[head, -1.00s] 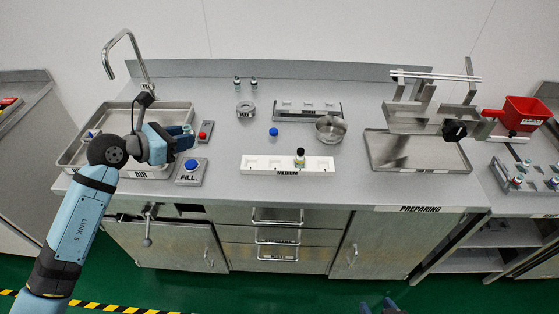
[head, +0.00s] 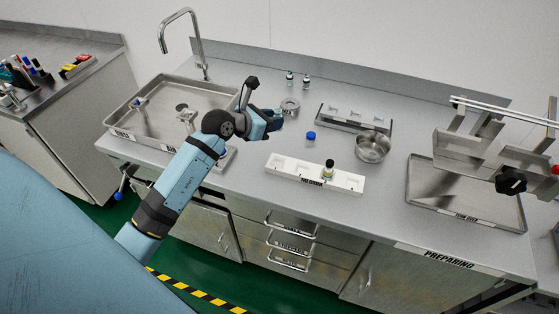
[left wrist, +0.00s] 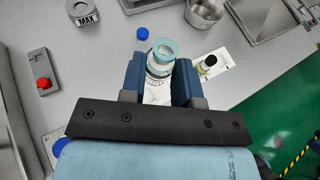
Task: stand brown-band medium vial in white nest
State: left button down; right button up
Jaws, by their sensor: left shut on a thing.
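My left gripper (head: 276,120) is above the counter, left of the white nest (head: 287,166), which is labelled MEDIUM. In the left wrist view, my left gripper (left wrist: 163,75) is shut on a clear vial (left wrist: 161,56) with a pale teal ring at its top. Its band colour cannot be made out. A vial with a black cap and yellowish band (head: 329,169) stands upright in the nest, right of its middle. It also shows in the left wrist view (left wrist: 209,64), beyond the right finger. My right gripper is out of view.
A blue cap (head: 311,136) and a steel bowl (head: 373,147) lie behind the nest. A grey rack (head: 346,120), a round labelled holder (head: 290,106) and two small vials (head: 298,79) are farther back.

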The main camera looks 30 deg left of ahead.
pick_arm(q)
send_over(273, 167)
jog(key=f, duration=1.1)
jog(key=shift+w+a+f, duration=0.2)
jog(key=shift+w+f, duration=0.05)
jog(key=shift+f, duration=0.15)
jog(key=shift+f+b, duration=0.35)
jog(key=shift+f, duration=1.7)
jog(key=shift+f, duration=0.1)
jog(key=c, duration=0.8)
grip_release()
jog(key=shift+c, duration=0.2)
jog(key=shift+f, duration=0.1)
